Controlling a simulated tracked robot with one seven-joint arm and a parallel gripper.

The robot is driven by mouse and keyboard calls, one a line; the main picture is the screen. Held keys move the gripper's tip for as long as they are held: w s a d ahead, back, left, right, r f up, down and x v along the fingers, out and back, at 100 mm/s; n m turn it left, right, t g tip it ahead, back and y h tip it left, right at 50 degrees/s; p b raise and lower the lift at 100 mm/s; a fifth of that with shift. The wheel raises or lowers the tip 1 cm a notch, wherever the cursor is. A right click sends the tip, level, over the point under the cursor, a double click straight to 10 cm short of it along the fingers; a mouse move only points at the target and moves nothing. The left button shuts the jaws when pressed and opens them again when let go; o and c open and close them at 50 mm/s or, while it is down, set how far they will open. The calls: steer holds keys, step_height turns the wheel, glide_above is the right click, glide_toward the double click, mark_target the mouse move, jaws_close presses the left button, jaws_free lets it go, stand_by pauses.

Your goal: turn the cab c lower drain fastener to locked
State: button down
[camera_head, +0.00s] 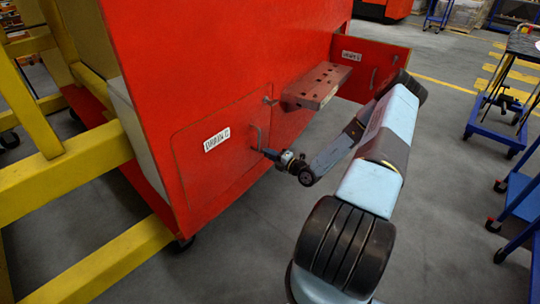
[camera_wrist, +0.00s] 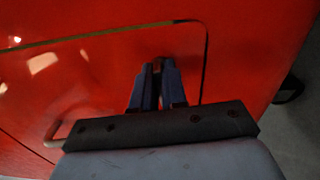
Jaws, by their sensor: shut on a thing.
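The drain hatch (camera_head: 215,150), a red panel with a white label that seems to read "DRAIN C", is closed flush in the red cab side. My gripper (camera_head: 268,152) is at the hatch's right edge, just below the hatch handle (camera_head: 258,137). In the wrist view my gripper's blue fingers (camera_wrist: 157,72) are closed together on the lower drain fastener (camera_wrist: 158,62), a small dark reddish piece by the panel seam. The fingers hide most of it, and its turn angle cannot be read. Another small fastener (camera_head: 270,100) shows higher on the hatch's right edge.
Yellow stand beams (camera_head: 75,180) are at left, and blue carts (camera_head: 497,118) at right. The grey floor between is clear.

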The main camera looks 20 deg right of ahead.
steer(key=shift+d+f+m, duration=0.15)
steer(key=shift+d+m, duration=0.1)
steer(key=shift+m, duration=0.45)
steer(key=c, duration=1.3)
jaws_free()
steer(key=shift+a, duration=0.15)
steer(key=shift+o, duration=0.2)
steer(key=v, duration=1.4)
steer(key=shift+w, duration=0.1)
steer(key=s+a+r+n+g+y, duration=0.1)
steer(key=s+a+r+n+g, duration=0.1)
steer(key=a+r+n+g, duration=0.5)
steer(key=s+a+r+n+g, duration=0.2)
steer(key=a+r+n+g, duration=0.15)
steer(key=r+n, duration=0.8)
steer(key=s+a+r+n+g+y, duration=0.1)
steer(key=s+a+r+n+g, duration=0.1)
steer(key=a+r+n+g, duration=0.55)
steer(key=s+a+r+n+t+h, duration=0.1)
steer(key=s+r+n+t+h, duration=0.2)
steer(key=s+r+n, duration=0.6)
steer(key=s+a+r+n+t+h, duration=0.1)
steer(key=s+r+n+t+h, duration=0.3)
steer(key=s+r+n+h, duration=0.3)
steer(key=s+r+n, duration=0.3)
steer(key=r+n, duration=0.3)
steer(key=r, duration=0.1)
steer(key=shift+s+r+n+t, duration=0.25)
steer(key=shift+r+n+t, duration=0.05)
steer(key=shift+r+n, duration=0.1)
